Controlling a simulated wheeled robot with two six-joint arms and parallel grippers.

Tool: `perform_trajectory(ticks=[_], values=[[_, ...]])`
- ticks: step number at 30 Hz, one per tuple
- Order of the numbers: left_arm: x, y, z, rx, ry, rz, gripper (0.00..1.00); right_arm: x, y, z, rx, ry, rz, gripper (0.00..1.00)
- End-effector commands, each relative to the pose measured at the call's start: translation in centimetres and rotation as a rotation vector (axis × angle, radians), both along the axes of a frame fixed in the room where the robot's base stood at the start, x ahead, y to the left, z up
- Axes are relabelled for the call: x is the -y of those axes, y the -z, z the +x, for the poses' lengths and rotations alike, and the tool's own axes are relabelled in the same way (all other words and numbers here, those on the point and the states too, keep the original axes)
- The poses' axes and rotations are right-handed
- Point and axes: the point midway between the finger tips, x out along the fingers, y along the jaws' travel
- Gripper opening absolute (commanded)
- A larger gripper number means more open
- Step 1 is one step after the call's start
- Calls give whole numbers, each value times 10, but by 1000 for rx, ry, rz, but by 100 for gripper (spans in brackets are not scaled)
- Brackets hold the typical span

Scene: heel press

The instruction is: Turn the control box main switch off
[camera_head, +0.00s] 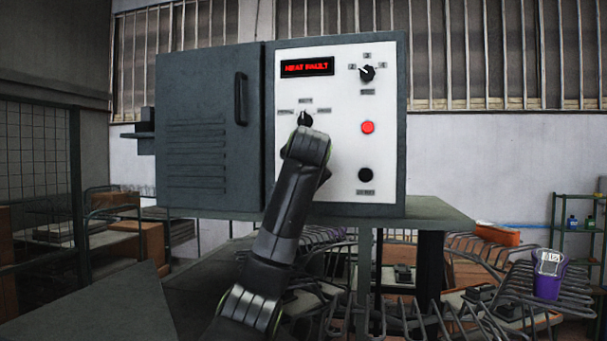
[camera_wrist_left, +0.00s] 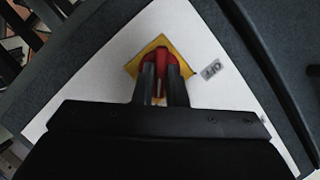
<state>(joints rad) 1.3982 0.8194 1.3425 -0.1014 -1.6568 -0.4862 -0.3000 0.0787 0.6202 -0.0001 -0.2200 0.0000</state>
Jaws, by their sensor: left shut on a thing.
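The red main switch handle (camera_wrist_left: 166,52) sits on a yellow plate (camera_wrist_left: 136,67) on a white panel in the left wrist view. A label reading OFF (camera_wrist_left: 211,70) is to its right. My left gripper (camera_wrist_left: 160,72) is shut on the red handle, with a dark finger on each side. In the head view the control box (camera_head: 335,200) has a white front panel with a red display (camera_head: 307,67). My arm covers its lower left part, and the switch and left gripper are hidden there. My right gripper is not in view.
The panel also has a rotary knob (camera_head: 366,73), a red lamp (camera_head: 368,127), a black button (camera_head: 365,174) and a second knob (camera_head: 305,119). A grey cabinet door (camera_head: 207,130) with a black handle is at left. A purple cup (camera_head: 548,281) stands at lower right among metal racks.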

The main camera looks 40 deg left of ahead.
Motion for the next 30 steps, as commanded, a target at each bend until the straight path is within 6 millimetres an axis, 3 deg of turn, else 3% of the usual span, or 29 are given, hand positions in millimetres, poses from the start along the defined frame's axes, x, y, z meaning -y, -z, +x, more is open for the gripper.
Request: perform_trajectory(ticks=[11,30], values=[[0,1,-1,56,0,-106,0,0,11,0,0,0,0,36],[-5,1,-4,337,0,-614,0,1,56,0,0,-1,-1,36]])
